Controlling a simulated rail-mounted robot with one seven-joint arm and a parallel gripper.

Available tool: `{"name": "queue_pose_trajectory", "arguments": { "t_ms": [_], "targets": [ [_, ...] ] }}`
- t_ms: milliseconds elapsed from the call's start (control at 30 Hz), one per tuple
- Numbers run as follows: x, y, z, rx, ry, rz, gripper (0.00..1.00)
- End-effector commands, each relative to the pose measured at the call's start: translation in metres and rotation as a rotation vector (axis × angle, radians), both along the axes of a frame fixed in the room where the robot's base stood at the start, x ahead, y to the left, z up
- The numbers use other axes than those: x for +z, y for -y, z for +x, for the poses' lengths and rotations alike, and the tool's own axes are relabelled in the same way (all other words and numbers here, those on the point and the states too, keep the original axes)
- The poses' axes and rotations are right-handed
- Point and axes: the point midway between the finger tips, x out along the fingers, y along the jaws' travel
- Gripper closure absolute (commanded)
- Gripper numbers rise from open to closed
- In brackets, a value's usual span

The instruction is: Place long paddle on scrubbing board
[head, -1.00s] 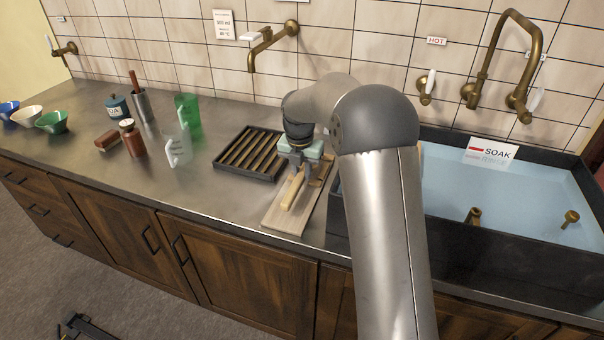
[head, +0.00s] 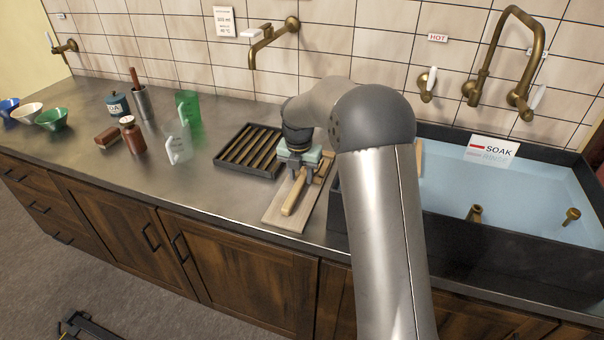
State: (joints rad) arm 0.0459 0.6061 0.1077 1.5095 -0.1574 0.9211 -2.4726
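The long paddle (head: 294,194), a pale wooden bar, lies lengthwise over the scrubbing board (head: 272,219), a flat light-wood board near the counter's front edge. The paddle's near end is over the board. Whether it touches the board along its whole length is not clear. My gripper (head: 304,172) points down over the paddle's far end, with its fingers around or beside that end. The far end is partly hidden by the gripper, and I cannot tell whether the fingers are closed on it.
A dark slatted rack (head: 221,161) stands left of the board. The dark-walled soak basin (head: 460,228) with blue water is at the right. A clear jug (head: 179,150), a green jug (head: 188,108) and a brown bottle (head: 133,137) stand further left. The front-left counter is clear.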

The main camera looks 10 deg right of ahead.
Motion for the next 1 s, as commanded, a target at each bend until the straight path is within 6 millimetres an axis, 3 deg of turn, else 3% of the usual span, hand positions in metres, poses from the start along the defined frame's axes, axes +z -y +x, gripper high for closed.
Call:
{"name": "queue_pose_trajectory", "arguments": {
  "t_ms": [300,433,567,800,1000],
  "targets": [
    [-0.007,0.007,-0.005,-0.01,-0.021,-0.007,0.57],
    [-0.001,0.007,-0.005,-0.011,-0.021,-0.007,0.57],
    [0.018,0.006,-0.005,-0.01,-0.015,-0.005,0.57],
    [0.075,0.001,-0.009,-0.008,-0.008,-0.004,0.57],
    [0.111,-0.002,-0.013,-0.006,-0.009,-0.004,0.57]
  ]
}}
